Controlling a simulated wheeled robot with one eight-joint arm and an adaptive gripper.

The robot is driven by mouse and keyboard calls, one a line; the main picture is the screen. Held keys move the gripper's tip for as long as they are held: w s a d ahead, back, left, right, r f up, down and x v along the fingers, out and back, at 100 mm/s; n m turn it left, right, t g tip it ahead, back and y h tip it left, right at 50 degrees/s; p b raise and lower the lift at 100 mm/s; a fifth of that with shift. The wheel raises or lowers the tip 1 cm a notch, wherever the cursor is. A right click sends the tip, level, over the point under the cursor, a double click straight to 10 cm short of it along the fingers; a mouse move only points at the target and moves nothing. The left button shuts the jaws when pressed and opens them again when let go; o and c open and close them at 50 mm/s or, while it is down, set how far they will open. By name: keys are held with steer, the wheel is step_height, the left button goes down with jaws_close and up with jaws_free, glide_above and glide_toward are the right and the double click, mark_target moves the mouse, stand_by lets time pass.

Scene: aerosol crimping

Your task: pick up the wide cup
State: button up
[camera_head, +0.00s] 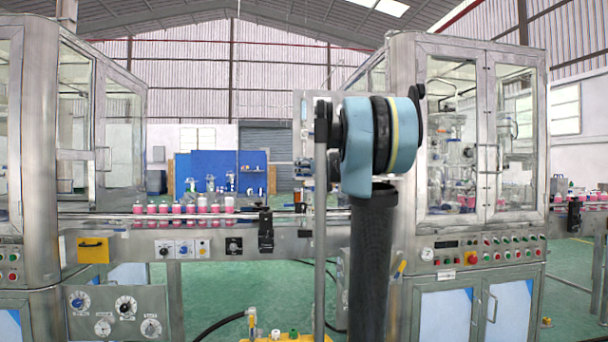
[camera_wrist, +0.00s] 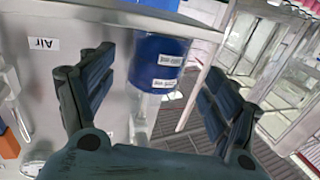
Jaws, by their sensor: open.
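My gripper (camera_wrist: 155,70) is open in the wrist view, with its two dark fingers spread apart and nothing held between them. A blue cylinder (camera_wrist: 157,64) with small white labels shows beyond the fingers, between their tips in the picture. A clear narrower part hangs below it. I cannot tell whether this cylinder is the wide cup. No other thing that I can clearly name a wide cup shows in either view. In the head view, my arm blocks the middle and my gripper fingers are not visible.
Steel machine cabinets (camera_head: 468,150) stand at both sides. Green floor (camera_head: 215,290) is clear in places.

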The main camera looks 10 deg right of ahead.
steer(key=shift+d+x, duration=0.2)
steer(key=shift+x, duration=2.4)
steer(key=shift+w+f, duration=0.1)
steer(key=shift+f, duration=0.05)
steer(key=c, duration=1.3)
